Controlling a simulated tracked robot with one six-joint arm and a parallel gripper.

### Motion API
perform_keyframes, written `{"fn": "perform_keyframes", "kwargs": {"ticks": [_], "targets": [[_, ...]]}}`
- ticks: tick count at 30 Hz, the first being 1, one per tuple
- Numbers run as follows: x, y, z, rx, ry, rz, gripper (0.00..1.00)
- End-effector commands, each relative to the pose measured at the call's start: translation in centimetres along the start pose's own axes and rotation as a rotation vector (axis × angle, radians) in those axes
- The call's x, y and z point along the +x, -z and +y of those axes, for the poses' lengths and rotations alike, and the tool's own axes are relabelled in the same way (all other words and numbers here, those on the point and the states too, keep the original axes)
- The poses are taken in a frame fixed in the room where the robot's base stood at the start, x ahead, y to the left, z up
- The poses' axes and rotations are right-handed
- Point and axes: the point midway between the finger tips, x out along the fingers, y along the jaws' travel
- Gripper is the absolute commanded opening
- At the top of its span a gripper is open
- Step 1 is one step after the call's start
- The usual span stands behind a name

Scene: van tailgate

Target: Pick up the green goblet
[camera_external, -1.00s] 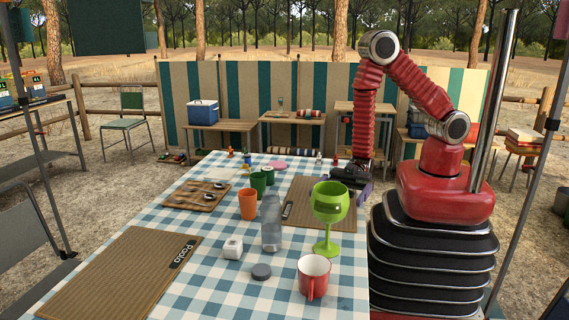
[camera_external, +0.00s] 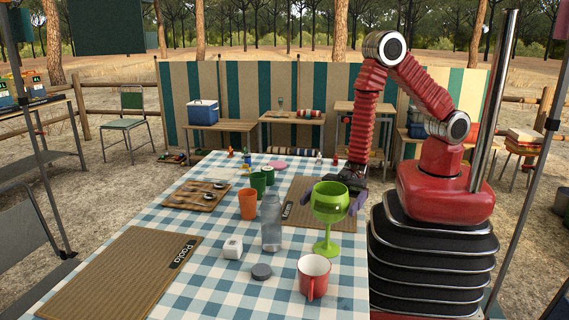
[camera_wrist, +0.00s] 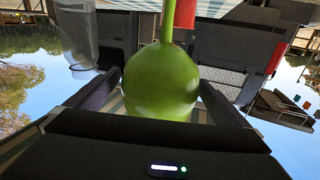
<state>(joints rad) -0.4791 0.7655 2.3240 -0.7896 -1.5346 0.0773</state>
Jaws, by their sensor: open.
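The green goblet (camera_external: 327,240) stands upright on the checked cloth, near the table's right edge. In the external view my gripper (camera_external: 336,197) is right behind its bowl, with purple fingers showing on both sides. In the wrist view, which is upside down, the goblet's green bowl (camera_wrist: 158,85) fills the middle, its stem pointing up. My open gripper (camera_wrist: 160,88) has one dark finger on each side of the bowl. Whether either finger touches the bowl I cannot tell.
A clear bottle (camera_external: 271,225) stands just left of the goblet; it also shows in the wrist view (camera_wrist: 76,30). An orange cup (camera_external: 247,205) stands farther back.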

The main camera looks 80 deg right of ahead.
Motion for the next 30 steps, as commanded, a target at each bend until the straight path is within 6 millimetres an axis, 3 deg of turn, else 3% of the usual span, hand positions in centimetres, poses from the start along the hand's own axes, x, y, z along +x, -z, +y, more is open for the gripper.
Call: {"fn": "perform_keyframes", "kwargs": {"ticks": [17,30], "targets": [[0.2,-0.03,0.0,0.001,-0.001,-0.001,1.0],[0.2,-0.03,0.0,0.001,-0.001,-0.001,0.69]]}}
